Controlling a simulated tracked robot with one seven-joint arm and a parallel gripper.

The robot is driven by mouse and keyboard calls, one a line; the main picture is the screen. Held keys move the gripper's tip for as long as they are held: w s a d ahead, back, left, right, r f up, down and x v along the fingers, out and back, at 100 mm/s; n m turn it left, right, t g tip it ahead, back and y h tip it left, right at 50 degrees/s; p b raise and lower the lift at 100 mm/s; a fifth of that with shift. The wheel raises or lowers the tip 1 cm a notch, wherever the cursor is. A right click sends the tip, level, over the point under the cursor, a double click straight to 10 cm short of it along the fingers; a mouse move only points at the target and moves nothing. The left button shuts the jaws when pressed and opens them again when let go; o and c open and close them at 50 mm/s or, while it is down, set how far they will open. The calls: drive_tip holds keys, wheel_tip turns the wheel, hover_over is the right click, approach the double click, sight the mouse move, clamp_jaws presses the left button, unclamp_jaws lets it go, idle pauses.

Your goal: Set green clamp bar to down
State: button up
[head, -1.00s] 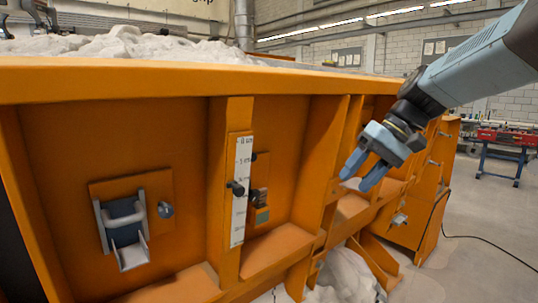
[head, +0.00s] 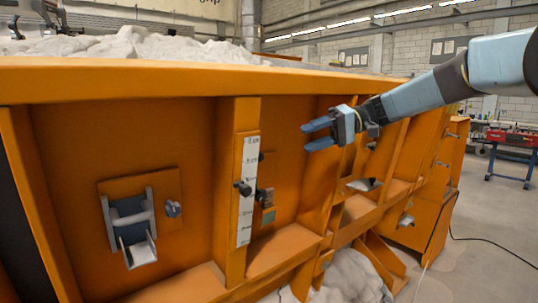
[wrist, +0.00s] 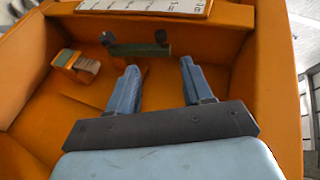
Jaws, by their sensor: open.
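The green clamp bar (wrist: 140,49) shows in the wrist view as a dark green bar beside the scale post, with a dark knob at each end. It lies roughly across that picture, just beyond my fingertips and slightly left of the gap. In the head view the bar itself is not clear; only dark knobs show by the post. My gripper (head: 308,136) is open and empty, its fingers pointing left towards the post, apart from it. Both fingers also show in the wrist view (wrist: 160,66), touching nothing.
A white scale strip (head: 246,190) runs down the orange post. A small box with a greenish face (head: 268,216) sits right of it. A metal latch (head: 131,229) is on the left panel. Orange ribs (head: 325,190) stand right of the bay. Sand (head: 130,42) fills the bed above.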

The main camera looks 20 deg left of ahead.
drive_tip(key=x, duration=1.2)
drive_tip(key=shift+f, duration=0.15)
drive_tip(key=shift+s, duration=0.15)
clamp_jaws()
